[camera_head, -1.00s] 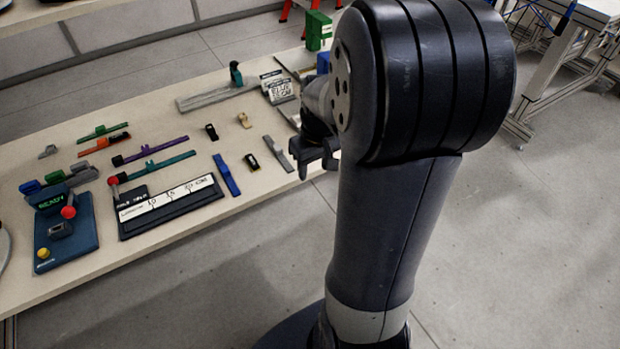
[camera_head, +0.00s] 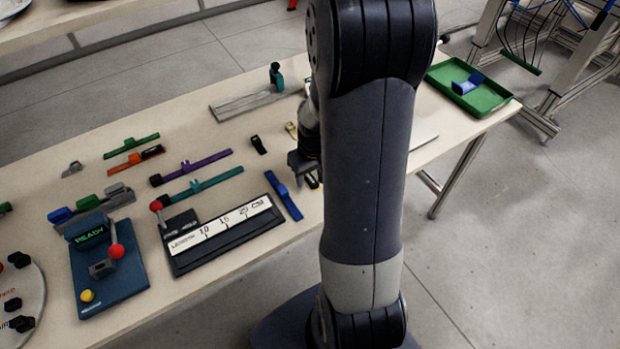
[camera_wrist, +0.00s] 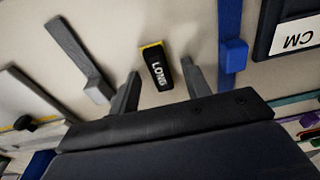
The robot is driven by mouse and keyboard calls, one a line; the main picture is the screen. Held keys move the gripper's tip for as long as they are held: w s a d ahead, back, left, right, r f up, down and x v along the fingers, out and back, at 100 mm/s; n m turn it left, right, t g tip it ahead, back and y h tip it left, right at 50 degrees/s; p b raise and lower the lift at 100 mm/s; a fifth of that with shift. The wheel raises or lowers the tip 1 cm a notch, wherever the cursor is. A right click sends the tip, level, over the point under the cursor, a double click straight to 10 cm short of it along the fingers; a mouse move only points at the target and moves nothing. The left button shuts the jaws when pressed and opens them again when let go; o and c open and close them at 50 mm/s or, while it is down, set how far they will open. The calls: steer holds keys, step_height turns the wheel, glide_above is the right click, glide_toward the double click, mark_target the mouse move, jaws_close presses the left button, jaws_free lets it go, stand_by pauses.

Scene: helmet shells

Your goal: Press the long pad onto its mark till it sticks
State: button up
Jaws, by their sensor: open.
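The long pad (camera_wrist: 157,68) is a small black block with a yellow edge and the word LONG on it. In the wrist view it lies on the table between and just beyond the fingertips of my open gripper (camera_wrist: 160,82); no contact is visible. In the head view my gripper (camera_head: 304,164) is low over the table, right of the blue bar, and only part of the pad (camera_head: 312,181) shows beneath it. I cannot make out the pad's mark in either view.
A blue bar (camera_wrist: 231,55) lies right of the pad and a grey bar (camera_wrist: 75,55) lies left of it, both close to my fingers. The dark scale board (camera_head: 225,258) and a blue READY station (camera_head: 128,270) stand farther left. A green tray (camera_head: 485,98) sits at the right end.

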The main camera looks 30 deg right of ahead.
jaws_close()
stand_by(0.3)
steer(key=shift+r, duration=0.15)
